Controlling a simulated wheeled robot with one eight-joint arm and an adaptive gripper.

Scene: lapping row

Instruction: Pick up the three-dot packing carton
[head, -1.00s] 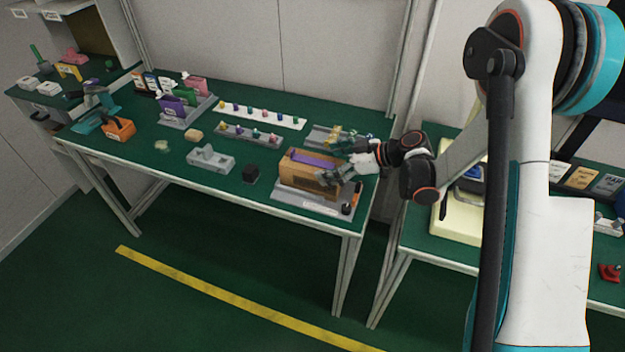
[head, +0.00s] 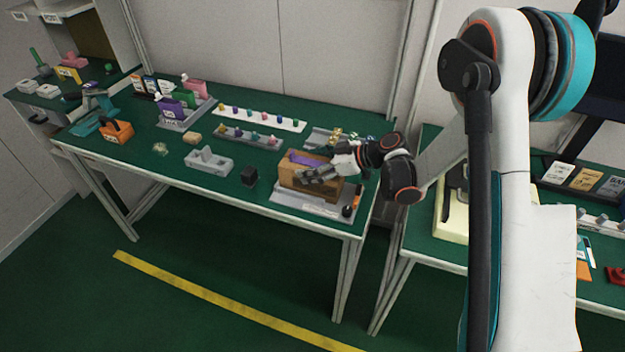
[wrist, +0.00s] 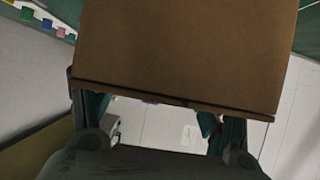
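A brown carton (head: 299,183) with a purple strip along its top sits on a grey tray (head: 292,203) near the right end of the green bench. I cannot make out dots on it. In the wrist view the carton's brown face (wrist: 185,50) fills the upper middle, close to the camera. The gripper's fingers (wrist: 150,125) stand wide apart, with an empty gap showing below the carton's edge. Their tips are hidden behind the carton, so contact is unclear.
A small black block (head: 249,177) and a grey fixture (head: 209,161) stand left of the tray. Strips of coloured pegs (head: 262,117) lie behind. An orange-handled item (head: 358,196) is at the tray's right end. Another bench stands to the right.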

